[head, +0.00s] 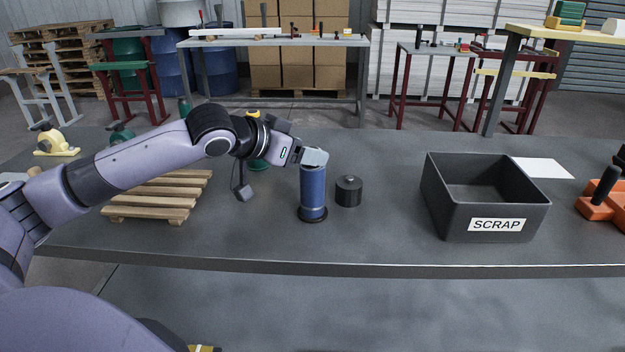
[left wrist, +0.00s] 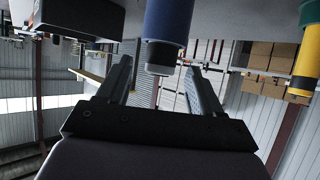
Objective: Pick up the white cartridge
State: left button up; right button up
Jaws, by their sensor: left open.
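I see no white cartridge in either view. A blue cylinder (head: 313,190) stands upright on a dark round base (head: 313,216) near the middle of the table. My left gripper (head: 315,157) is at its top, with a finger overlapping the upper end in the head view. In the left wrist view, the blue cylinder (left wrist: 168,22) hangs down in the inverted picture, its darker end (left wrist: 161,57) between the tips of my open left gripper (left wrist: 159,68). I cannot tell whether the fingers touch it. My right gripper is not in view.
A short black cylinder (head: 348,191) stands just right of the blue one. A dark SCRAP bin (head: 487,205) is farther right, with orange tooling (head: 600,203) beyond. A wooden pallet (head: 155,195) lies left under my arm. A green-and-yellow object (left wrist: 308,65) stands close to the gripper.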

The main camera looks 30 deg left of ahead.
pick_arm(q)
jog(key=shift+w+d+f, duration=0.15)
jog(key=shift+w+f, duration=0.2)
jog(key=shift+w, duration=0.2)
grip_shut()
jog(key=shift+r, duration=0.1)
